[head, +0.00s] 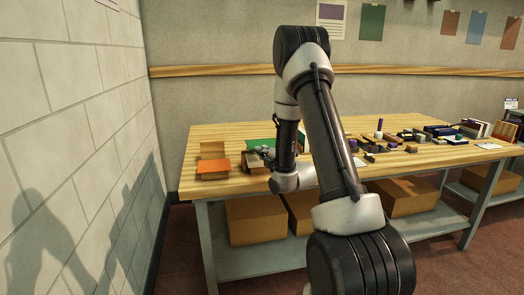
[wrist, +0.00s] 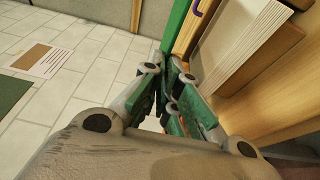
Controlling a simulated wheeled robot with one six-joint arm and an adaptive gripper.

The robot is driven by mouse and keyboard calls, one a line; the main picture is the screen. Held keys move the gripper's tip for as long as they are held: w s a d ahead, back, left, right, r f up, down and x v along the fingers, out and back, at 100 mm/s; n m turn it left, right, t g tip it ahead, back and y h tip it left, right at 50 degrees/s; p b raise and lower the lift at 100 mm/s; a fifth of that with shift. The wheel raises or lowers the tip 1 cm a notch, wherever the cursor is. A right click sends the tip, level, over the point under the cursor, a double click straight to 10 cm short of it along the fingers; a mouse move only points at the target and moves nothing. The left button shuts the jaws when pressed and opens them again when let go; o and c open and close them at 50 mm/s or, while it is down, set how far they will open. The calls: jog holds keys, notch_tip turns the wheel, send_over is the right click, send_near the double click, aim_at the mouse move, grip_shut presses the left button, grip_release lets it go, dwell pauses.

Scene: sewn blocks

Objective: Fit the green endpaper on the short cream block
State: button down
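My gripper (wrist: 170,72) is over the left part of the table, and it also shows in the head view (head: 265,152). Its fingers are close together. The green endpaper (wrist: 178,22) appears as a narrow, nearly edge-on green strip at the fingertips, and the fingers look closed on its edge. In the head view it is a green patch (head: 258,144) just behind my gripper. A ridged cream block (wrist: 246,58) stands right of the fingers in the wrist view, apart from them. I cannot tell whether it is the short one. My arm hides the table's middle in the head view.
Several small blocks and tools (head: 405,138) cover the right side. A white wall (head: 75,120) is on the left.

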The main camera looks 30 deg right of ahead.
jog(key=shift+f, duration=2.95)
jog(key=shift+f, duration=0.15)
jog(key=c, duration=1.6)
grip_release()
jog(key=shift+o, duration=0.2)
jog(key=s, duration=0.7)
jog(key=shift+s, duration=0.25)
jog(key=shift+d, duration=0.15)
